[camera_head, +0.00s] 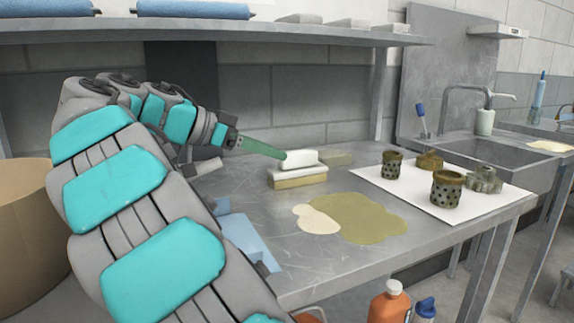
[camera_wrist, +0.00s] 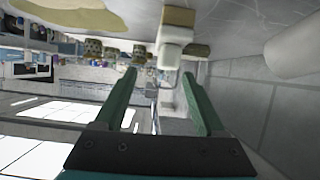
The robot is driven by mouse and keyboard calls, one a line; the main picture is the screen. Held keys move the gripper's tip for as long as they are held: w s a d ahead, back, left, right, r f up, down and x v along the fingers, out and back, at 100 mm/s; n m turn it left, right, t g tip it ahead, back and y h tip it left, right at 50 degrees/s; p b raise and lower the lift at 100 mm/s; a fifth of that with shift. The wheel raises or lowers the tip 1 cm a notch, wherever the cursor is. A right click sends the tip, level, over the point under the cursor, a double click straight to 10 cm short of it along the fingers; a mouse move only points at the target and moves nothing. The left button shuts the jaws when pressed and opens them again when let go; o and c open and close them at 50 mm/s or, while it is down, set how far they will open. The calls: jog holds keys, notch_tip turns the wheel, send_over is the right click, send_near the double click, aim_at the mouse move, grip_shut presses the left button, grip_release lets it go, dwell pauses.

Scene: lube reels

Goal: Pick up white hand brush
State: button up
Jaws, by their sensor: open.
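The white hand brush (camera_head: 300,170) stands bristles down on the metal worktop (camera_head: 265,215), with its white handle on top and tan bristles below. My gripper (camera_head: 283,155) reaches in from the left, its green fingers level with the handle at its left end. In the inverted wrist view, my gripper (camera_wrist: 159,76) is open with nothing held between its fingers. The brush (camera_wrist: 174,36) shows just beyond the fingertips, roughly in line with the gap. In the head view one finger mostly hides the other, and I cannot tell whether it touches the brush.
A tan block (camera_head: 334,158) lies behind the brush. Spilled liquid (camera_head: 358,217) spreads in front. A white sheet (camera_head: 411,202) with several dirty metal parts is at right, before the sink (camera_head: 490,150). A shelf (camera_head: 300,31) hangs above. A white cylinder (camera_wrist: 292,46) lies beside the gripper.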

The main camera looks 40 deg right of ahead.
aim_at(289, 153)
jog(key=shift+w, duration=0.3)
jog(key=shift+w+d, duration=0.2)
jog(key=shift+w, duration=0.1)
jog(key=shift+d+m, duration=0.3)
jog(key=shift+d, duration=0.1)
jog(key=shift+x, duration=3.75)
jog(key=shift+s+r, duration=0.1)
jog(key=shift+s, duration=0.05)
grip_shut()
